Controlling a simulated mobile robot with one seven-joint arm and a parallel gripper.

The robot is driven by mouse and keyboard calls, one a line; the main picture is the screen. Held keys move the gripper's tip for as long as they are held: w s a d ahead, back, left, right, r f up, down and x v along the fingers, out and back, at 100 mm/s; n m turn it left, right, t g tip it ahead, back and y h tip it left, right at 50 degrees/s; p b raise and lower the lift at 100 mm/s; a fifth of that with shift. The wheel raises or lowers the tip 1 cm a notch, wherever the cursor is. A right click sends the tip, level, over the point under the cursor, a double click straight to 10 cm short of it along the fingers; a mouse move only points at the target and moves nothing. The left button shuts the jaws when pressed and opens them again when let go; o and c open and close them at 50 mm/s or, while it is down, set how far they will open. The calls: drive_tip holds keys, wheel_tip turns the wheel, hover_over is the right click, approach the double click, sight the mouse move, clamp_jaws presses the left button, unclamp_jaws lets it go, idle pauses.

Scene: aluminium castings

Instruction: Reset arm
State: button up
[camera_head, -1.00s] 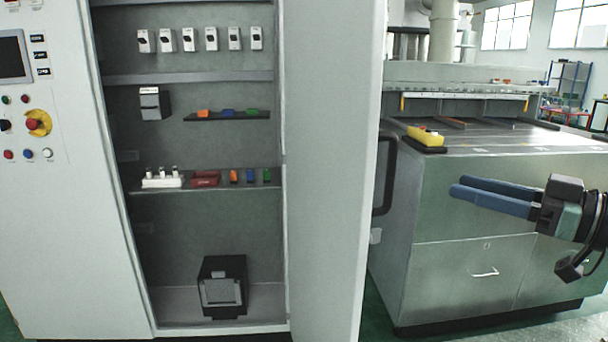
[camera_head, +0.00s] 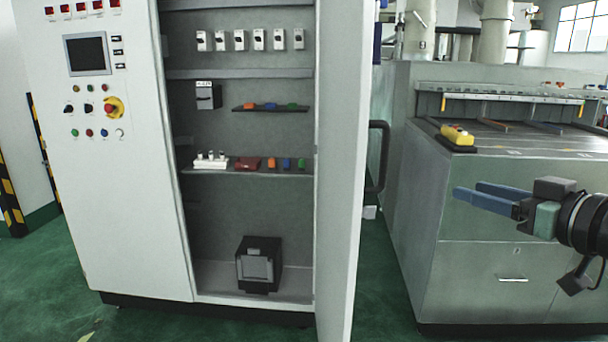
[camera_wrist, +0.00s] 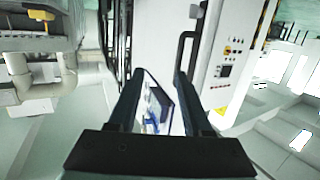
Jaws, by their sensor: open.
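My gripper (camera_head: 484,198) is at the right of the head view, in front of the metal workbench. Its two blue fingers point left and stand apart with nothing between them. In the wrist view, the two dark fingers of my gripper (camera_wrist: 160,75) also show a gap, and the open cabinet is seen beyond it. The wrist picture appears turned over.
A white control cabinet (camera_head: 120,200) stands at left, its door (camera_head: 345,180) swung open towards me. Inside are shelves with small electrical parts and a black box (camera_head: 259,265). The metal workbench (camera_head: 470,265) carries a yellow control box (camera_head: 457,135). Green floor is clear at front left.

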drive_tip(key=a+r+m+t+h, duration=0.1)
drive_tip(key=a+r+t+h, duration=0.3)
drive_tip(key=a, duration=0.5)
drive_tip(key=a+r+m+t+h, duration=0.1)
drive_tip(key=a+r, duration=0.5)
drive_tip(key=a, duration=0.2)
drive_tip(key=s+a+r+t, duration=0.2)
drive_tip(key=s+a+r, duration=0.25)
drive_tip(key=s, duration=0.25)
drive_tip(key=s+a+r+m+t, duration=0.1)
drive_tip(key=s+a+r+t, duration=0.2)
drive_tip(key=s+a, duration=0.25)
drive_tip(key=s+a+r+t, duration=0.2)
drive_tip(key=s+a+r, duration=0.15)
drive_tip(key=s, duration=0.35)
wheel_tip(320, 180, up, 13)
drive_tip(key=w+p, duration=0.1)
drive_tip(key=p, duration=1.2)
drive_tip(key=shift+d+p, duration=0.15)
drive_tip(key=shift+p, duration=0.25)
